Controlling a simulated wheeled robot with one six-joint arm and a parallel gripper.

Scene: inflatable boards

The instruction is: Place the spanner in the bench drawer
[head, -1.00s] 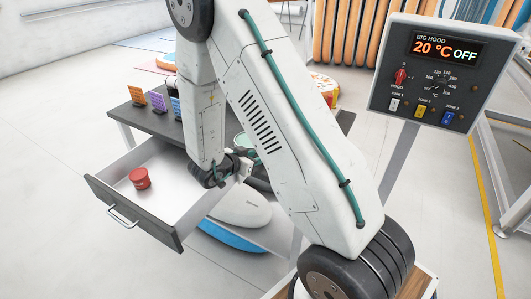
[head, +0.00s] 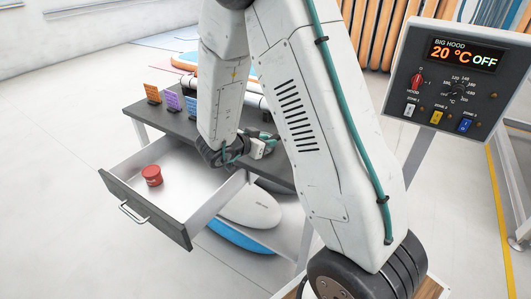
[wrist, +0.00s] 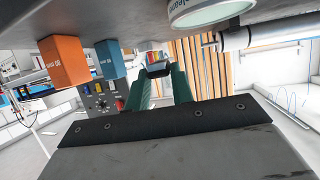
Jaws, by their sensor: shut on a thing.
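The bench drawer (head: 218,202) is pulled open at the left of the head view, with a red tin (head: 152,175) inside. My gripper (head: 268,140) is beside the drawer's inner right corner, close to the bench top, partly hidden by my arm. In the wrist view its green fingers (wrist: 160,82) are closed around a small dark piece, which I take to be the spanner (wrist: 158,69). Only its end shows, so its full shape cannot be told. In the head view I cannot make out the spanner.
The dark bench top (head: 178,122) carries orange, purple and blue cards at its far left. A white tub (wrist: 205,10) is near the gripper in the wrist view. Boards (head: 250,208) lie under the bench. A control panel (head: 452,80) stands at the right.

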